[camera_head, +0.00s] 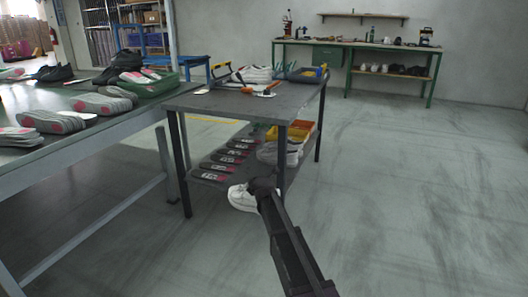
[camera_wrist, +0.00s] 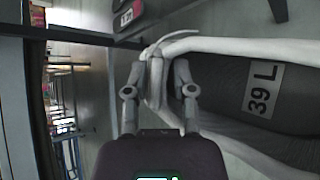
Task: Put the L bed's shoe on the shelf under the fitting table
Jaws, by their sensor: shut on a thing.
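My gripper (camera_head: 262,187) is shut on a white shoe (camera_head: 240,198) beside the front edge of the fitting table (camera_head: 235,104). In the wrist view, my gripper's fingers (camera_wrist: 157,88) pinch the rim of the shoe (camera_wrist: 200,45). Inside the shoe, a dark insole carries the label "39 L" (camera_wrist: 262,90). The shelf under the table (camera_head: 212,176) holds a row of dark insoles with pink marks (camera_head: 230,157). The shoe appears near the shelf's front edge; whether it touches the shelf is unclear. My gripper hides part of the shoe.
A yellow tray (camera_head: 291,133) and pale shoes (camera_head: 278,153) occupy the shelf's right part. Table legs (camera_head: 180,165) bound the shelf. A long bench with insole stacks (camera_head: 103,103) stands at left. A green workbench (camera_head: 352,47) stands at the back wall. The floor at right is clear.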

